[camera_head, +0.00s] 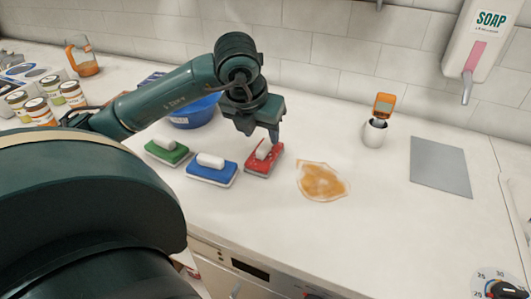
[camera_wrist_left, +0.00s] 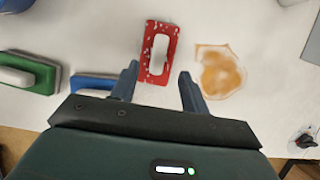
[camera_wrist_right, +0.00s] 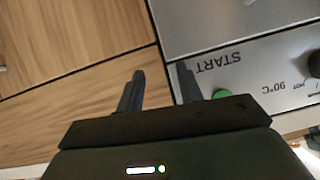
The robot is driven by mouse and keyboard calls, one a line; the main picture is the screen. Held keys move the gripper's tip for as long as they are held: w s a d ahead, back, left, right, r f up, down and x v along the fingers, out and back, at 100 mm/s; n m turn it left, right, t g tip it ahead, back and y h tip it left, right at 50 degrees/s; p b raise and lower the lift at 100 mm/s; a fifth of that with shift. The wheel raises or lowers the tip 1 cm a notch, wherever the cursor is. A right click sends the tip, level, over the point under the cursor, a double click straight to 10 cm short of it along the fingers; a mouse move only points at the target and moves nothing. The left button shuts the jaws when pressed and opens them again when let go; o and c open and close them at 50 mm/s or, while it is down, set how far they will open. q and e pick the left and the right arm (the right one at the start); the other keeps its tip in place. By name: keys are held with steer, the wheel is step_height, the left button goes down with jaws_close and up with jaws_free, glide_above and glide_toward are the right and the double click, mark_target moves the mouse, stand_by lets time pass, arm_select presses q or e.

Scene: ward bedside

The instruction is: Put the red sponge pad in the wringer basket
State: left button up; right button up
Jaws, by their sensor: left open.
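The red sponge pad (camera_head: 263,160) with a white handle lies on the white counter, to the right of a blue pad. My left gripper (camera_head: 262,134) is open and empty just above the red pad. In the left wrist view the red pad (camera_wrist_left: 158,52) lies ahead of and partly between the open fingers (camera_wrist_left: 160,70). A blue round tub (camera_head: 194,114) stands behind my left arm and is partly hidden; I cannot make out a wringer basket in it.
A green pad (camera_head: 167,151) and the blue pad (camera_head: 211,170) lie left of the red one. A brown spill (camera_head: 322,181) lies to its right.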

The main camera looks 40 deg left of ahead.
mark_target(264, 144)
arm_select(q)
steer(key=shift+p+x, duration=0.3)
steer(key=shift+x, duration=2.45)
steer(key=shift+a, duration=0.15)
steer(key=shift+c, duration=0.2)
steer(key=shift+r, duration=0.1)
jaws_close()
steer(key=shift+w, duration=0.1)
